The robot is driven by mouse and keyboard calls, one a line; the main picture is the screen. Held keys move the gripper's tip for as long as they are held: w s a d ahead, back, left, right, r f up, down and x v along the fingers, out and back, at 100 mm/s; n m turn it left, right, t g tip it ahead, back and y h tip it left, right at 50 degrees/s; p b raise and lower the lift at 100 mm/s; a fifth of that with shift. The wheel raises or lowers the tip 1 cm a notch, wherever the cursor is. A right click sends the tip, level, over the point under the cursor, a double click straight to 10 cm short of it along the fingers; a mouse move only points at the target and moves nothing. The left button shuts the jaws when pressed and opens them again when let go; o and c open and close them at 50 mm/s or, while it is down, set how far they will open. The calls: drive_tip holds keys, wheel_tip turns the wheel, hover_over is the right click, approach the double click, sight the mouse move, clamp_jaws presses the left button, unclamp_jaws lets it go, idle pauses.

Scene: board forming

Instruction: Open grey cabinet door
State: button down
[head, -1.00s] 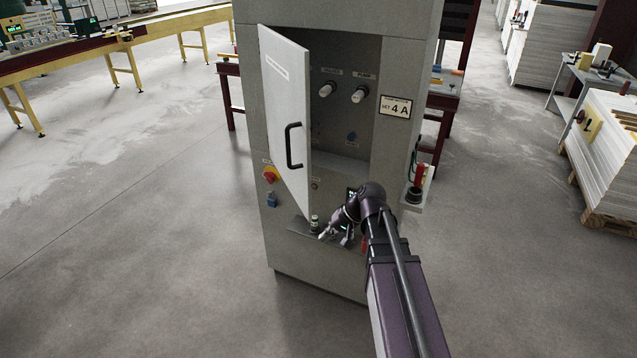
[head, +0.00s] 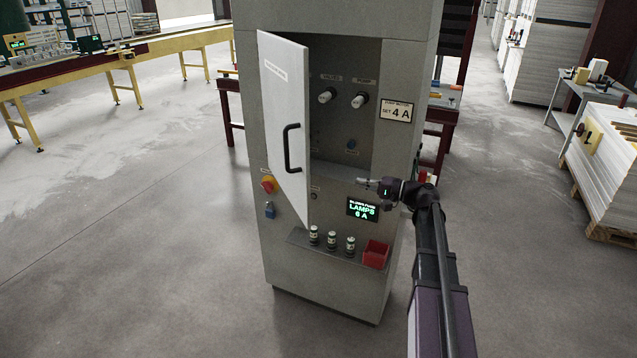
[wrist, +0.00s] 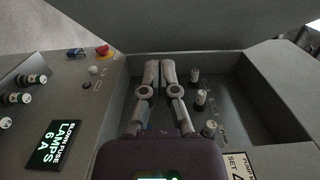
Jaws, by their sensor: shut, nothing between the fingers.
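The grey cabinet (head: 335,275) stands upright in the middle of the head view. Its light grey door (head: 281,110) is hinged at the left and stands partly open, with a black bar handle (head: 292,148) on its outer face. The door also shows across the top of the wrist view (wrist: 170,22). My gripper (head: 362,183) is shut and empty, in front of the lower right part of the opening, right of the door's free edge and apart from the handle. In the wrist view the fingers (wrist: 160,72) point toward the recess and the door.
Knobs (head: 327,95) sit inside the recess. Below are a lit "LAMPS 6 A" display (head: 362,210), a shelf with several fuses (head: 332,240) and a red bin (head: 376,255). A red-yellow switch (head: 267,185) is at the left.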

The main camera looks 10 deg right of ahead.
drive_tip(key=shift+a, duration=0.1)
drive_tip(key=s+a+x, duration=0.1)
drive_tip(key=s+x, duration=0.1)
drive_tip(key=x, duration=1)
drive_tip(key=shift+a, duration=0.55)
idle(0.3)
